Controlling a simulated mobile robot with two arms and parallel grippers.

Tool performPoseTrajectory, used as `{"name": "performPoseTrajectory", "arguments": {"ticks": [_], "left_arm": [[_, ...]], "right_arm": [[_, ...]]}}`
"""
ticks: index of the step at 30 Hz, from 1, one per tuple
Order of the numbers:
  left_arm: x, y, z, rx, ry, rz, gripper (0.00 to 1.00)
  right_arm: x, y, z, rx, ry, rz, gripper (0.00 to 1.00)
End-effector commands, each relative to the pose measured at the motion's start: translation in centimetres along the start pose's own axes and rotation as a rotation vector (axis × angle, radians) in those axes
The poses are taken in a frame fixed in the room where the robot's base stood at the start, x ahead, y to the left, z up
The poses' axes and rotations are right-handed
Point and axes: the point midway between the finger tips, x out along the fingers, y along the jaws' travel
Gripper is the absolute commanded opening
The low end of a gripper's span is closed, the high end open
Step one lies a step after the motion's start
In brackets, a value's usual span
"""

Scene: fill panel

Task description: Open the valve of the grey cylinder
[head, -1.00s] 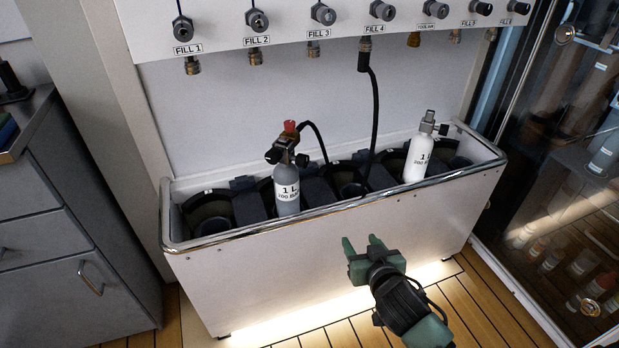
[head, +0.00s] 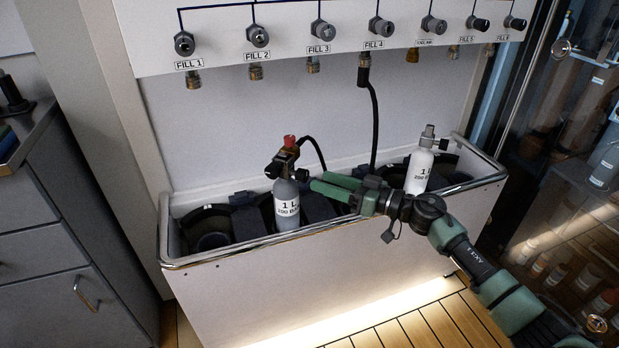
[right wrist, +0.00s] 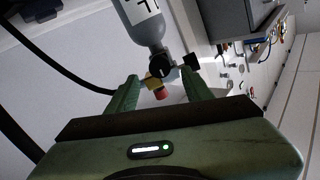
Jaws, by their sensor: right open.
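The grey cylinder (head: 287,212), labelled "1 L", stands upright in the trough, left of the middle. Its valve (head: 285,165) has black knobs at the sides and a red-topped fitting (head: 290,141) with a black hose. My right gripper (head: 314,180) is open, just right of the valve, its fingers pointing left toward it. In the right wrist view the valve (right wrist: 158,68) and a black side knob (right wrist: 191,60) appear ahead of the open fingers (right wrist: 160,92), with the red cap between the fingertips in the picture. I cannot tell whether a finger touches the knob. My left gripper is not in view.
The white trough (head: 330,262) has a metal rim, which my right arm reaches over. A white cylinder (head: 419,174) stands to the right, close behind my arm. A black hose (head: 374,120) hangs from FILL 4. The fill panel (head: 220,40) is above; a glass cabinet (head: 570,180) is right.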

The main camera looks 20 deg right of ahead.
Motion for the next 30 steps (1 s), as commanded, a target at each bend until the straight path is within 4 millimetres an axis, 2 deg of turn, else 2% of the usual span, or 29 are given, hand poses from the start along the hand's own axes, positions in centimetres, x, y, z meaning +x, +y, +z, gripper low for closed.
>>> {"name": "performPoseTrajectory", "arguments": {"ticks": [3, 9, 20, 25, 26, 30], "left_arm": [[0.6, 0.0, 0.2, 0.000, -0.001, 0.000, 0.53], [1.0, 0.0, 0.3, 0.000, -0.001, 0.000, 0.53], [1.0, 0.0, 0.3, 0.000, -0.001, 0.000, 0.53], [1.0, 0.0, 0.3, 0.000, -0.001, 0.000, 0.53], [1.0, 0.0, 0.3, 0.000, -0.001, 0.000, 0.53], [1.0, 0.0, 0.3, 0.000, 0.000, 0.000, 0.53]], "right_arm": [[2.2, 0.0, 0.0, 0.000, 0.005, -0.001, 0.51], [4.5, 0.0, 0.0, 0.000, 0.004, 0.001, 0.51], [5.1, 0.0, 0.0, 0.001, 0.003, 0.001, 0.51], [5.1, 0.0, 0.0, 0.000, 0.003, 0.001, 0.04], [5.1, 0.0, 0.0, 0.000, 0.003, 0.001, 0.00], [5.1, 0.0, 0.0, -0.002, 0.003, 0.001, 0.00]]}}
